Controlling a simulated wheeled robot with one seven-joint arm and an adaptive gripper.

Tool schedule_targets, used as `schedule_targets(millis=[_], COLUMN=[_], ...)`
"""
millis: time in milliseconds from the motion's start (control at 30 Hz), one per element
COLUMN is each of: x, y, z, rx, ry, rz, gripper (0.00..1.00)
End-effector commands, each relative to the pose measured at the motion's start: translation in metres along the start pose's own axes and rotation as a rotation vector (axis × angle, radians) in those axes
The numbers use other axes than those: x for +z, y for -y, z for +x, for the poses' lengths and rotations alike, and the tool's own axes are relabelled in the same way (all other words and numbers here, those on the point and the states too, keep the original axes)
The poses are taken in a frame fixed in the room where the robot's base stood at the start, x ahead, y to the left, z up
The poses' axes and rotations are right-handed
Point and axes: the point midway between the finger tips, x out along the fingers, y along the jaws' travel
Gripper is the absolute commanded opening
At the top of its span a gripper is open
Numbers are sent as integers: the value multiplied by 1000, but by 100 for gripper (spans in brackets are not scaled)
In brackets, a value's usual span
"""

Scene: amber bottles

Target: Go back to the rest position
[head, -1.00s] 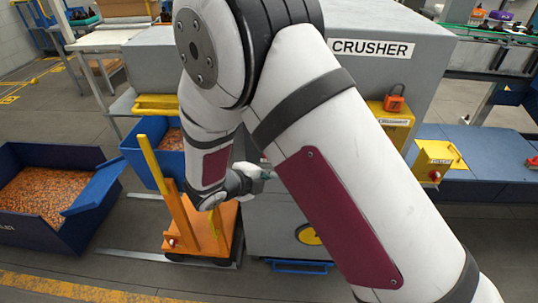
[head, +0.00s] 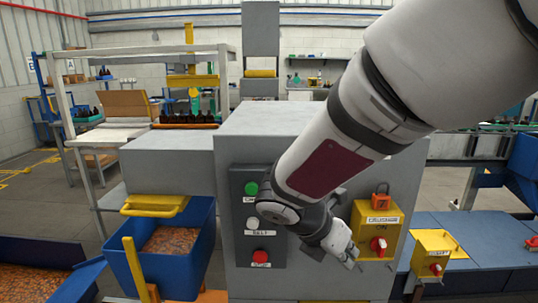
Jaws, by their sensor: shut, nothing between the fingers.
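My gripper (head: 350,260) is in the head view, at the end of my white arm, which reaches in from the upper right. It is in front of the grey crusher machine (head: 240,150), between a dark button panel (head: 243,188) and a yellow isolator box (head: 386,222). The gripper is small in the picture; its fingers look shut and hold nothing. It appears apart from the red knob (head: 378,247) on the yellow box. My forearm hides part of the machine's front.
A blue bin (head: 150,270) of orange-brown bits stands left of the machine, under a yellow handle (head: 155,205). A second yellow box (head: 437,255) with a red knob is at the right, beside blue panels (head: 480,230). Dark bottles (head: 190,117) stand behind. Open floor (head: 35,190) lies left.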

Motion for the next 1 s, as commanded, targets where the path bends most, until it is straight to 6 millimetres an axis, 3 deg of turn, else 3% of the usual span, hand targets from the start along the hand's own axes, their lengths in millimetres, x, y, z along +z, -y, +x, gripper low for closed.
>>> schedule_targets(millis=[33,200,500,733,1000], x=[7,12,-5,-24,-34], y=[20,77,152,181,188], z=[-7,-26,-66,-94,-107], rx=[1,-18,-78,-144,-191], ry=[-36,-172,-430,-640,-754], rz=[151,673,1566,2122,2358], gripper=[0,0,0,0,0])
